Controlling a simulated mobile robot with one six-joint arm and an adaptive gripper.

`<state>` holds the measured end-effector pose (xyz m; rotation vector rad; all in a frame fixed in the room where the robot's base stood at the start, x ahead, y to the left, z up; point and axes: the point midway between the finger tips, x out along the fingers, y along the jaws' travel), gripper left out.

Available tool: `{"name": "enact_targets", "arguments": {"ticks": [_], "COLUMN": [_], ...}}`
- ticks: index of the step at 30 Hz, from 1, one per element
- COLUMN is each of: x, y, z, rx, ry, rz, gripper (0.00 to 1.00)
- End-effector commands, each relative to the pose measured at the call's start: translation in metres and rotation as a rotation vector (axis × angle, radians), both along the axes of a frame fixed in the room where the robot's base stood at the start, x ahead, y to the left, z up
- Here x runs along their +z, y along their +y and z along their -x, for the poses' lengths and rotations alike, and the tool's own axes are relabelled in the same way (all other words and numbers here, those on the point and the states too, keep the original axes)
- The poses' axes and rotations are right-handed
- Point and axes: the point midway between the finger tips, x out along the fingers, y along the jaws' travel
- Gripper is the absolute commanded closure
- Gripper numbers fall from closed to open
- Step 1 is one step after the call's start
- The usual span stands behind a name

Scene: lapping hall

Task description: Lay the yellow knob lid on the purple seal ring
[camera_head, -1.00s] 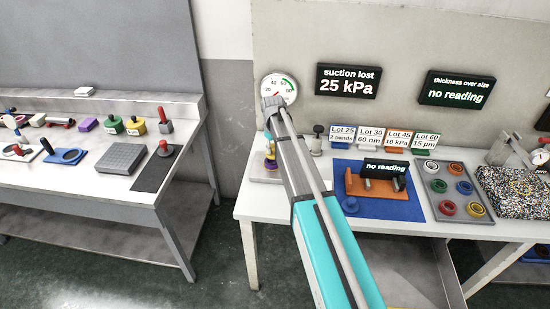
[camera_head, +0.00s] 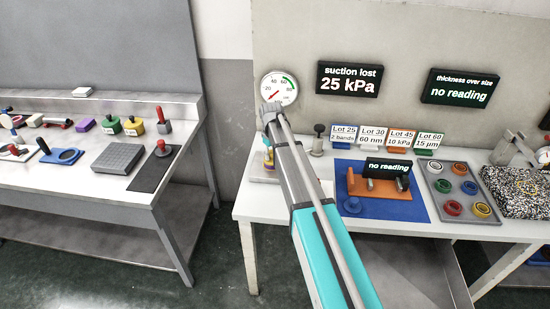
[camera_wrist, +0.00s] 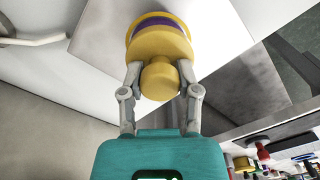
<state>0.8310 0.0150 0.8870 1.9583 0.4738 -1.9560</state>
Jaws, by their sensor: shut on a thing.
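The yellow knob lid (camera_wrist: 160,45) is in my gripper in the wrist view. My gripper (camera_wrist: 161,73) is shut on its round knob, one finger on each side. The purple seal ring (camera_wrist: 153,22) shows as a band just beyond the lid, within a wider yellow rim. The lid overlaps the ring and hides part of it. I cannot tell whether lid and ring touch. In the head view my arm mostly hides this spot, and only small yellow and purple parts show beside it.
A pressure gauge (camera_head: 279,88) stands behind my arm. On the right bench are a blue mat (camera_head: 405,208) with an orange fixture, a grey tray (camera_head: 436,179) of coloured rings and a speckled block (camera_head: 515,190). The left bench (camera_head: 95,176) holds several tools and a grey block.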

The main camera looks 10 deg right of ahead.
Motion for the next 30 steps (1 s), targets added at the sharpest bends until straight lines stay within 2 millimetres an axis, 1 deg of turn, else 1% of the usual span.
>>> {"name": "enact_targets", "arguments": {"ticks": [10,14,15,20,21,30], "x": [-0.0008,-0.0042,-0.0037,-0.0032,-0.0032,-0.0031], "y": [-0.0003,-0.0004,-0.0004,-0.0004,-0.0006,-0.0007], "z": [0.0000,0.0000,0.0000,0.0000,0.0000,0.0001], "rx": [0.000,-0.001,-0.001,-0.001,-0.001,-0.001], "ry": [0.000,0.000,0.000,0.000,0.000,0.000], "rz": [0.000,0.000,0.000,0.000,0.000,0.000], "gripper": [1.00,1.00,0.54,0.24,0.23,0.23]}}
